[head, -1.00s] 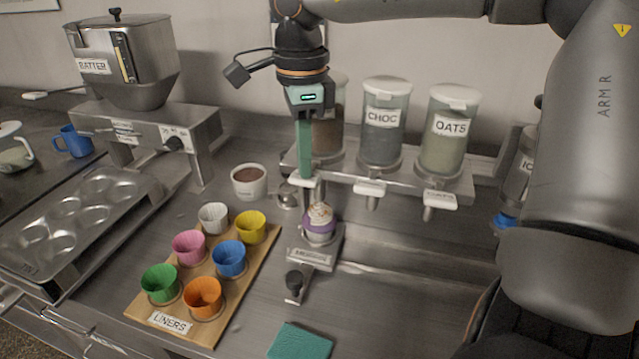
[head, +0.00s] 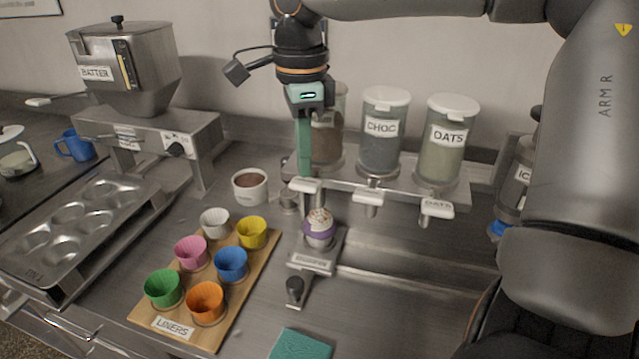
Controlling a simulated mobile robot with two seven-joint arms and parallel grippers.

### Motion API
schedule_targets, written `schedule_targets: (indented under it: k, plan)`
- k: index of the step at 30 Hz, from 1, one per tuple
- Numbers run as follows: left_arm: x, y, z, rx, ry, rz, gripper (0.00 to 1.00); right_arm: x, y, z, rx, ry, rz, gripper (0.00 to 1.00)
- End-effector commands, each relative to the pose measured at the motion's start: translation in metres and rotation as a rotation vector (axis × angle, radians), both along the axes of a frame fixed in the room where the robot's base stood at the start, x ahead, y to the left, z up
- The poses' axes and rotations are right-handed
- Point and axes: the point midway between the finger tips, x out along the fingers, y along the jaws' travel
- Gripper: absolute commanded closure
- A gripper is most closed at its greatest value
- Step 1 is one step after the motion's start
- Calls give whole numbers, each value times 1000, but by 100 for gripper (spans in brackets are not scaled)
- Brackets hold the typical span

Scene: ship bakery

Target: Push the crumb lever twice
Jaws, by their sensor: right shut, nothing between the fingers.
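My right gripper (head: 304,172) is shut and empty, pointing down in front of the leftmost dispenser jar (head: 327,140). Its teal fingers end at the white crumb lever (head: 308,186) below that jar. I cannot tell whether they touch the lever. The fingers hide part of the jar, including any label. A purple-wrapped cupcake (head: 319,232) with a speckled pale top stands on a small metal stand (head: 315,262) below and in front of the lever. My left gripper is not in view.
CHOC (head: 381,140) and OATS (head: 443,145) jars with white levers stand to the right. A brown-filled cup (head: 250,186) is left of the lever. A liners board (head: 222,318) with coloured cups and a teal cloth (head: 300,345) lie in front.

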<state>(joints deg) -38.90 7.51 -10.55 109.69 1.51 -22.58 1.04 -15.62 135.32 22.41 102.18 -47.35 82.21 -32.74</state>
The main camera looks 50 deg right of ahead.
Motion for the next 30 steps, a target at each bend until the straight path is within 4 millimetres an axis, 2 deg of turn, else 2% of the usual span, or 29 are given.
schedule_targets:
  k: [5, 20, 30]
  plan:
    - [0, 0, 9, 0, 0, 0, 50, 0, 0, 10, -1, -1, 0, 100]
    - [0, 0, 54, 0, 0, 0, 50, 0, 0, 60, 0, 0, 0, 100]
    - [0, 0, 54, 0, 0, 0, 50, 0, 0, 60, 0, 0, 0, 100]
